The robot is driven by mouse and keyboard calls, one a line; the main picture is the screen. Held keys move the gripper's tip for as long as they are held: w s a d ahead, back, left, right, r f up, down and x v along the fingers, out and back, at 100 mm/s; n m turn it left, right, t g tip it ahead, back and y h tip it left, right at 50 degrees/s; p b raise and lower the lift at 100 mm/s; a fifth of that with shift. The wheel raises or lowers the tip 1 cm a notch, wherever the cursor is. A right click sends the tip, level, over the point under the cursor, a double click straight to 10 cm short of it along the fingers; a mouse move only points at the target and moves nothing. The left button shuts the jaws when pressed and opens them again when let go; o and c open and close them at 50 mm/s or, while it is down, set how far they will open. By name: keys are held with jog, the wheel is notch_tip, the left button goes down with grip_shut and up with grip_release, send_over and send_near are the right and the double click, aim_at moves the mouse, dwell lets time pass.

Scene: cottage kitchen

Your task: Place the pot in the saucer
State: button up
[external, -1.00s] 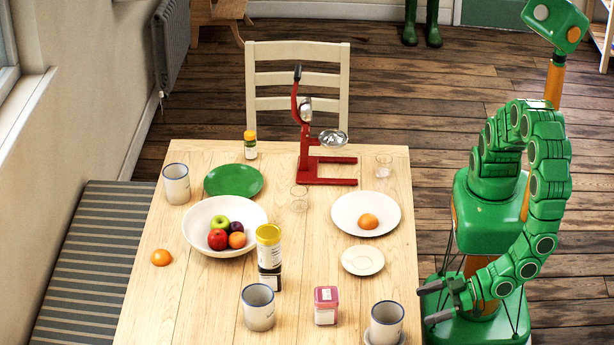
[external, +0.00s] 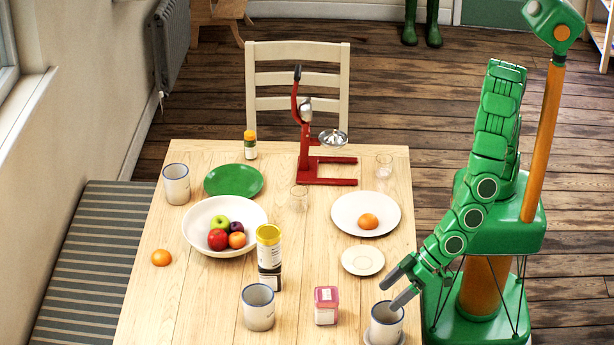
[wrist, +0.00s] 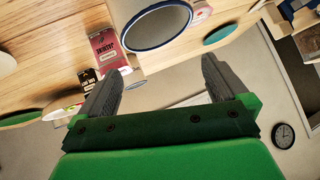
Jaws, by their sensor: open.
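Several pale grey pots with blue rims stand on the table. The nearest to my gripper is the front right pot (external: 386,328), upright at the table's right edge, with a bluish rim under its base. Another pot (external: 258,309) stands front centre, and a third pot (external: 176,184) stands at the back left. A small white saucer (external: 363,261) lies empty behind the front right pot. My gripper (external: 390,294) is open and empty, its fingers just above that pot's mouth. In the wrist view a blue-rimmed pot (wrist: 155,30) shows just beyond the open fingers (wrist: 163,68).
A red-pink box (external: 326,306) stands left of the front right pot. The front left table is clear.

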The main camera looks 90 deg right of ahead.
jog(key=w+d+r+g+y, duration=0.1)
jog(key=w+d+r+g, duration=0.25)
jog(key=d+r, duration=0.45)
jog(key=s+d+r+n+g, duration=0.1)
jog(key=d+r, duration=0.1)
jog(key=d, duration=0.6)
jog(key=s+d+r+g, duration=0.1)
jog(key=d+r+g, duration=0.1)
jog(key=d, duration=0.6)
jog(key=s+d+r+g+h, duration=0.1)
jog(key=s+d, duration=0.5)
jog(key=d, duration=0.3)
jog(key=s+d+r+m+g+h, duration=0.1)
jog(key=s+d+g+h, duration=0.1)
jog(key=s+d, duration=0.4)
jog(key=s+d+r+m+g+h, duration=0.1)
jog(key=s+d, duration=0.5)
jog(key=d, duration=0.8)
jog(key=shift+s+r+h, duration=0.2)
jog(key=shift+r+h, duration=0.2)
jog(key=shift+h, duration=0.3)
